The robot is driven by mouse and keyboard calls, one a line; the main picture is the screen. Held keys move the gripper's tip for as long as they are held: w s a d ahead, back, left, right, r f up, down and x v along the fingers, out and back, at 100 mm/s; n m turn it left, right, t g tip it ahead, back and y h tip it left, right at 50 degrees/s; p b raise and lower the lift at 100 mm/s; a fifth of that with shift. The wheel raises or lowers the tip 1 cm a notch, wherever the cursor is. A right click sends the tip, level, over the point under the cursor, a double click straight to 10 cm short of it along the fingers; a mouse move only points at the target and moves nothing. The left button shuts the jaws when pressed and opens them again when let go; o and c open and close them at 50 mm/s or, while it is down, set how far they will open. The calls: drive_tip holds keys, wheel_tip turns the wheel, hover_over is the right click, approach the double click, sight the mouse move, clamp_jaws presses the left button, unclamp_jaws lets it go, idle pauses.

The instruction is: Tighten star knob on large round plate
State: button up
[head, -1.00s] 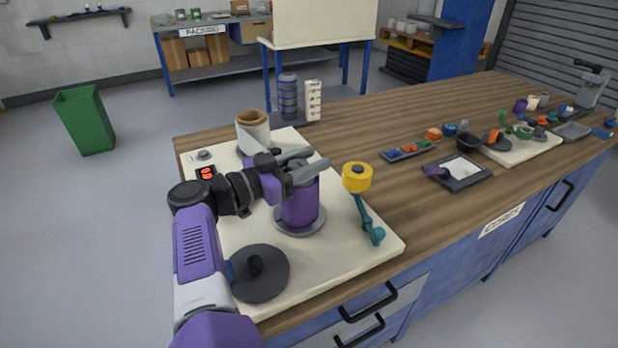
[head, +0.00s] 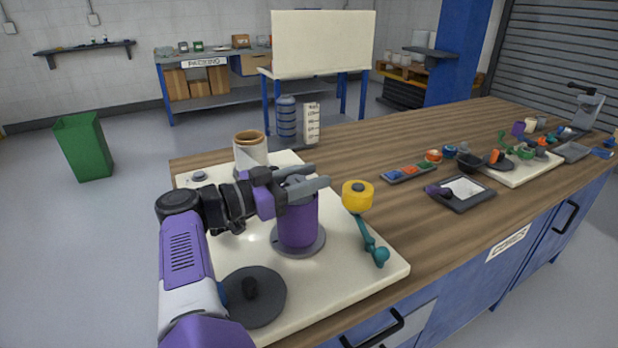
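A large dark round plate (head: 268,309) lies flat on the cream board at the front left. A black knob (head: 249,288) stands at its middle; its exact shape is too small to tell. My gripper (head: 318,176) is above and behind this plate, over the top of a purple cylinder (head: 297,228) that stands on a grey round base (head: 313,246). The two grey fingers point right and look apart, with a gap between them and nothing clearly held. The fingers partly hide the cylinder's top, so contact cannot be told.
A yellow roller (head: 357,196) on a teal arm (head: 368,240) stands close right of the cylinder. A cream pot with a brown rim (head: 250,155) is behind my gripper. The wooden table (head: 400,225) is bare right of the board (head: 335,285); trays and small parts lie farther right.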

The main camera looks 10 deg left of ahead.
sight(286, 184)
drive_tip(key=o, duration=0.4)
drive_tip(key=b+v, duration=0.2)
drive_tip(key=v, duration=0.5)
drive_tip(key=shift+s+a+b, duration=0.2)
drive_tip(key=shift+a+b, duration=0.05)
drive_tip(key=shift+b, duration=0.05)
drive_tip(key=shift+r, duration=0.1)
